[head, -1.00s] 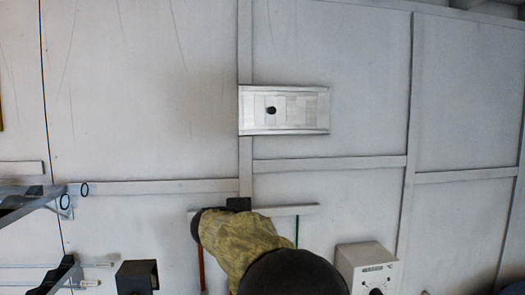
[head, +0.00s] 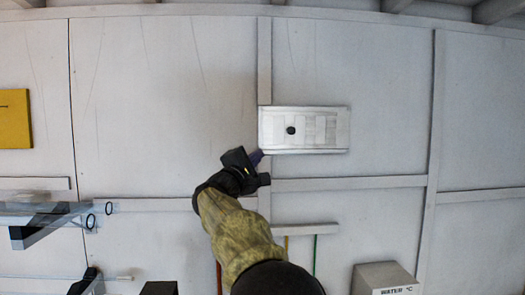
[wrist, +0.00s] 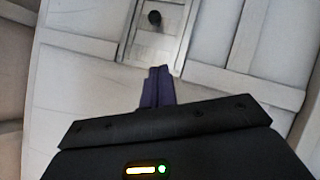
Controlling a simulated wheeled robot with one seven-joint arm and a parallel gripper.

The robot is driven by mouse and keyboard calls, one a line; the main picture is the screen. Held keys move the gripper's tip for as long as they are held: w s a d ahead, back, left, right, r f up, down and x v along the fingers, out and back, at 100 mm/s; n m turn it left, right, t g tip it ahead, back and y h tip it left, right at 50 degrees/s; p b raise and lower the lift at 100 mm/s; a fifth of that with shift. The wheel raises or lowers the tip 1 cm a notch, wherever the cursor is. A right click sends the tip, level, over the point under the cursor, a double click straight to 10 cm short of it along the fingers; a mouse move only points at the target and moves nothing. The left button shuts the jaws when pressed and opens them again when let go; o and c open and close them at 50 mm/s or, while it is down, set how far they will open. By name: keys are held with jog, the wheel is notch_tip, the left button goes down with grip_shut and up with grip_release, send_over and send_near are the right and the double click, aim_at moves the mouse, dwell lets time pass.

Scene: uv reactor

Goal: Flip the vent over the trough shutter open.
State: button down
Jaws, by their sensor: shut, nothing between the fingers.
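The vent shutter (head: 325,128) is a pale slatted rectangular panel in a frame on the white wall, with a black round knob (head: 291,130) on its left part. In the wrist view the vent's frame (wrist: 178,45) and the knob (wrist: 154,17) show at the top. My gripper (head: 257,157) is just below the vent's lower left corner, apart from the knob. Its purple fingers (wrist: 157,86) are together and hold nothing. I cannot tell whether the fingertips touch the vent's frame.
White battens cross the wall around the vent. A yellow panel (head: 15,119) hangs at far left. A metal bracket (head: 45,218) with black rings juts out at left. A grey box labelled "WATER °C" (head: 384,278) is at lower right. The wall right of the vent is clear.

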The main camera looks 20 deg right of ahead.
jog(key=p+x, duration=0.3)
jog(key=s+p+x, duration=0.1)
jog(key=p+x, duration=0.1)
jog(key=x, duration=0.2)
jog(key=d+r+p+x, duration=0.1)
jog(key=p+x, duration=0.2)
jog(key=x, duration=0.1)
jog(key=shift+s+d+p, duration=0.1)
jog(key=shift+s+p, duration=0.25)
jog(key=shift+s+d+p, duration=0.1)
jog(key=shift+d+p, duration=0.2)
jog(key=shift+d, duration=0.15)
jog(key=shift+f+b, duration=0.15)
jog(key=shift+b, duration=0.15)
